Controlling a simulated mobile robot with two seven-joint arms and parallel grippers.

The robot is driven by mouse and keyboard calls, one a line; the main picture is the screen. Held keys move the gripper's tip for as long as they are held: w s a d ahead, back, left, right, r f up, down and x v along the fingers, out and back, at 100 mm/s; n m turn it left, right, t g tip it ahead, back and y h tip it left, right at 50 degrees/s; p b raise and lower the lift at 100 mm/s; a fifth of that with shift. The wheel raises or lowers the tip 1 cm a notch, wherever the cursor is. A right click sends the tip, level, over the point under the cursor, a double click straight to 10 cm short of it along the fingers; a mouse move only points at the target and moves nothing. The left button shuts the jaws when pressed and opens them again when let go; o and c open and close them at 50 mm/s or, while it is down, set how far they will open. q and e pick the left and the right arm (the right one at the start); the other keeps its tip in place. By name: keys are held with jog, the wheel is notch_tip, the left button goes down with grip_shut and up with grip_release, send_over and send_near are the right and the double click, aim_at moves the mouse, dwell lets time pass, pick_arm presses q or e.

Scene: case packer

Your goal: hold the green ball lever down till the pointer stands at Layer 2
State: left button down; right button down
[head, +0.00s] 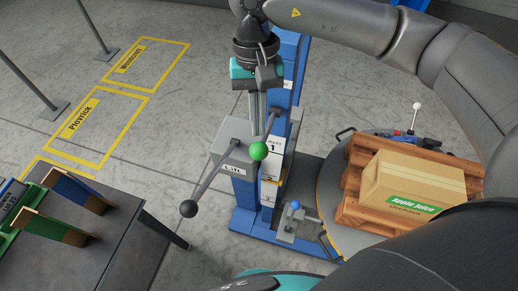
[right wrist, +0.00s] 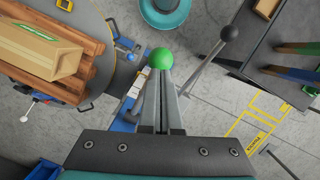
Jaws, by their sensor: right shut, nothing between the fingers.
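The green ball (head: 258,151) is on the lever of the grey lift box (head: 236,150). My right gripper (head: 257,122) comes down from above, shut and empty, its fingertips right at the top of the ball. In the right wrist view the green ball (right wrist: 162,58) lies just beyond the shut fingertips (right wrist: 162,82); I cannot tell whether they press on it. A white layer plate (head: 272,147) on the blue column reads 1. The pointer's exact place on the scale is too small to tell. My left gripper is out of view.
A black ball lever (head: 188,208) sticks out from the lift box. A blue ball knob (head: 294,205) stands near the column's base. A carton (head: 413,184) lies on a wooden pallet (head: 350,212) at the right. A dark table (head: 124,232) stands at the left.

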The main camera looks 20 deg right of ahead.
aim_at(259, 143)
jog(key=shift+b+x, duration=0.3)
jog(key=shift+x, duration=1.35)
